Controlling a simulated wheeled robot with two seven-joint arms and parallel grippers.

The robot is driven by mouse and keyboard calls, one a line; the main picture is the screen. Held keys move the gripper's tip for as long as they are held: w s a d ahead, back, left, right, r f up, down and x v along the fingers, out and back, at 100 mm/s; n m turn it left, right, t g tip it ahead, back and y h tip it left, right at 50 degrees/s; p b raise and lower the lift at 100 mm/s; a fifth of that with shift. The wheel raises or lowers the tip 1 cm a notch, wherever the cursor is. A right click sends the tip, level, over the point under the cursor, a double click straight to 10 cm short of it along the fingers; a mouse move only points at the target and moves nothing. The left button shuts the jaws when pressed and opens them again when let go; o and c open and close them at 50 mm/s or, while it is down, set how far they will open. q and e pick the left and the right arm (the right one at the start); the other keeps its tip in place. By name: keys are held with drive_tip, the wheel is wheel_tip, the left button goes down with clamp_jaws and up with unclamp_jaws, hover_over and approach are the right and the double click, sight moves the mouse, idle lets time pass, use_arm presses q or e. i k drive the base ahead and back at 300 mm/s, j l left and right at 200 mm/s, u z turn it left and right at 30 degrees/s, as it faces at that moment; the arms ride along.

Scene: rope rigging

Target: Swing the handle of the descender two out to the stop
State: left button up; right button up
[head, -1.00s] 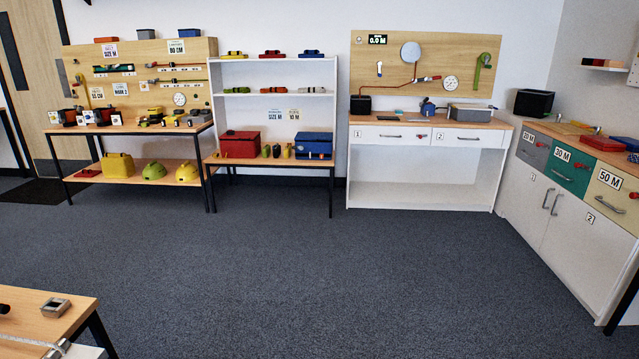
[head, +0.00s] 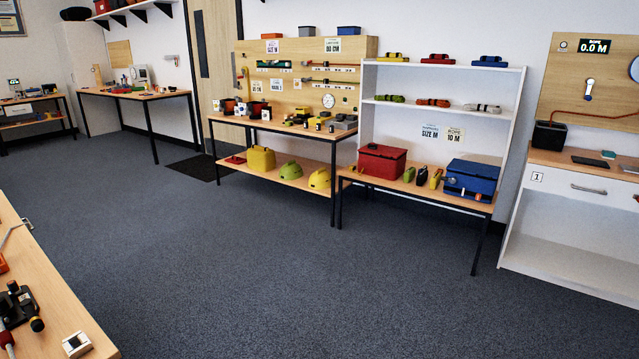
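I cannot single out descender two or its handle in the head view. Several small devices (head: 325,124) stand along the top of the wooden bench (head: 268,127) by the door, too small to tell apart. A black device (head: 18,305) with a dark knob lies on the near table at the lower left, and I cannot tell what it is. A small white and black block (head: 76,344) sits near that table's corner. Neither of my grippers is in view.
The near table (head: 60,290) fills the lower left corner. Open carpet (head: 230,260) lies between it and the far furniture. A low table (head: 415,188) carries a red case (head: 382,163) and a blue case (head: 470,179). A white counter (head: 570,230) stands at right.

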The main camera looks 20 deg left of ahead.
sight(27, 306)
drive_tip(key=i+u, duration=0.2)
drive_tip(key=u, duration=0.2)
drive_tip(key=i+u, duration=0.2)
drive_tip(key=u, duration=0.25)
drive_tip(key=i+l+u, duration=0.1)
drive_tip(key=u, duration=0.3)
drive_tip(key=i+l+u, duration=0.2)
drive_tip(key=u, duration=0.25)
drive_tip(key=i+l+u, duration=0.2)
drive_tip(key=u, duration=0.2)
drive_tip(key=i+l+u, duration=0.1)
drive_tip(key=l+u, duration=0.15)
drive_tip(key=u, duration=0.15)
